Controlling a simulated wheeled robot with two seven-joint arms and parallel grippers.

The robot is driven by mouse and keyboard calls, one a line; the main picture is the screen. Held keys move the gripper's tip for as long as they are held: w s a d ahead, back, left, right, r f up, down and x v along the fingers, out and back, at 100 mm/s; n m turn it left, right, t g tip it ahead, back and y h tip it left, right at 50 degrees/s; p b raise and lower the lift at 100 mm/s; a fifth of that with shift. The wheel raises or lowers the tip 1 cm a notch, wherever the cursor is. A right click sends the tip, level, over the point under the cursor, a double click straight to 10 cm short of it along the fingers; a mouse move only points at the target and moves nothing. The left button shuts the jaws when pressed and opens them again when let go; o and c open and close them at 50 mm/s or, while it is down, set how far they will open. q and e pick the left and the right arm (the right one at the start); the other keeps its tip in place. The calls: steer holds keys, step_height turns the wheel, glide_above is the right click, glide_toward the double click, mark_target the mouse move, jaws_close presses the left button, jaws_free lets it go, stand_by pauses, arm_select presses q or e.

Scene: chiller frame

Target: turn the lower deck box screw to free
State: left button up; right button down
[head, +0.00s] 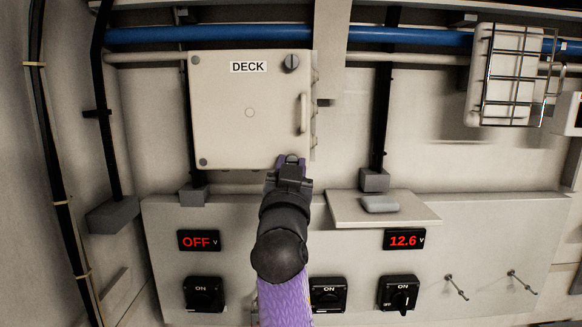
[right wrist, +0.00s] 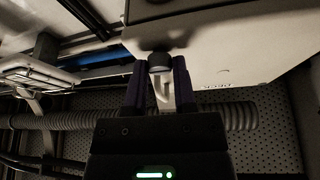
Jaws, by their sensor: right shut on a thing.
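The DECK box (head: 230,125) is a pale closed box on the wall, with its label on the upper part of the lid. My right gripper (head: 291,163) reaches up to the lid's lower right corner and covers the lower screw there. In the right wrist view, the fingers of the right gripper (right wrist: 160,72) are shut around the dark round head of the lower screw (right wrist: 159,60), close against the box (right wrist: 215,45). The screw's slot cannot be made out. The upper screw (head: 291,62) is uncovered at the lid's upper right corner. My left gripper is out of view.
A handle (head: 303,113) stands out on the lid's right side, just above my gripper. A small shelf (head: 345,212) with a grey block (head: 380,204) juts out to the lower right. A panel with switches (head: 327,295) and a 12.6 display (head: 404,239) lies below.

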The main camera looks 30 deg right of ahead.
steer(key=shift+n, duration=0.3)
steer(key=shift+r+n+t+y+p, duration=0.2)
steer(key=shift+n+t+y+p, duration=0.35)
steer(key=shift+n+p, duration=0.55)
steer(key=n+t+y+p, duration=0.1)
steer(key=n+y+p, duration=0.1)
steer(key=n, duration=0.2)
steer(key=n+y+p, duration=0.2)
steer(key=n+p, duration=0.1)
steer(key=n, duration=0.1)
steer(key=shift+s+d+r+t, duration=0.1)
steer(key=shift+d+t, duration=0.1)
steer(key=shift+t, duration=0.15)
steer(key=n+y+p, duration=0.1)
steer(key=n+p, duration=0.1)
steer(key=shift+n, duration=0.3)
steer(key=n+y, duration=0.2)
steer(key=n, duration=0.1)
steer(key=shift+d+n+p, duration=0.1)
steer(key=shift+n+p, duration=0.2)
steer(key=shift+p, duration=0.05)
steer(key=n+g+y, duration=0.1)
steer(key=n, duration=0.2)
steer(key=n+y, duration=0.1)
steer(key=n, duration=0.2)
steer(key=shift+s+n+g, duration=0.1)
steer(key=shift+n+g, duration=0.3)
